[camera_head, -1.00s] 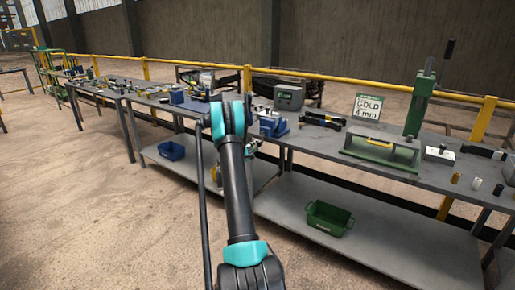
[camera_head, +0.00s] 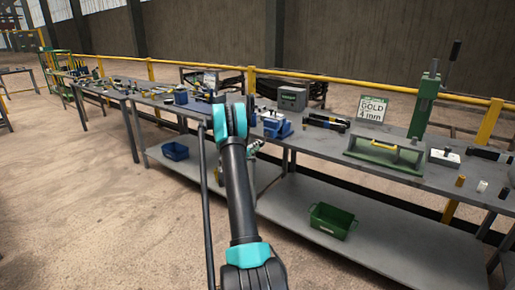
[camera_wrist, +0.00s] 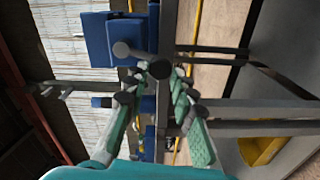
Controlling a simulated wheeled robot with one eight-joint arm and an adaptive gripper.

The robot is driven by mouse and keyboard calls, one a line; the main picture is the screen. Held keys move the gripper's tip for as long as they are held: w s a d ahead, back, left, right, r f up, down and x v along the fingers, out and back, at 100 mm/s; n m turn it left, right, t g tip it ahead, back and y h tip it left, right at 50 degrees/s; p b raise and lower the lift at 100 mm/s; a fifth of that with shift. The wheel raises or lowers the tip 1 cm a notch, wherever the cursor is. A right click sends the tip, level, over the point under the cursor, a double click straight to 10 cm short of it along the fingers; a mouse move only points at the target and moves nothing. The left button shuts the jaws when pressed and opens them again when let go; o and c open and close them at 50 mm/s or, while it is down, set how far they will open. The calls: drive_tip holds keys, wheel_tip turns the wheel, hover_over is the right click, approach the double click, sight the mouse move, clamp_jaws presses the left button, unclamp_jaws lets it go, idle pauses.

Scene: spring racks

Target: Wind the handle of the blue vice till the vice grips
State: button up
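The blue vice (camera_head: 276,125) stands near the front edge of the workbench, just right of my upright arm. In the head view my gripper (camera_head: 252,148) shows small beside my arm, below the vice.
Other blue items (camera_head: 181,97) stand further left on the benches. A green fixture (camera_head: 384,158), a tall green press (camera_head: 424,105) and a sign (camera_head: 372,108) are to the right. A green bin (camera_head: 331,221) and a blue bin (camera_head: 174,151) sit on the lower shelves. The floor at left is clear.

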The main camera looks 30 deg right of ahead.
drive_tip(key=o, duration=0.4)
drive_tip(key=v, duration=1.2)
drive_tip(key=shift+c, duration=0.3)
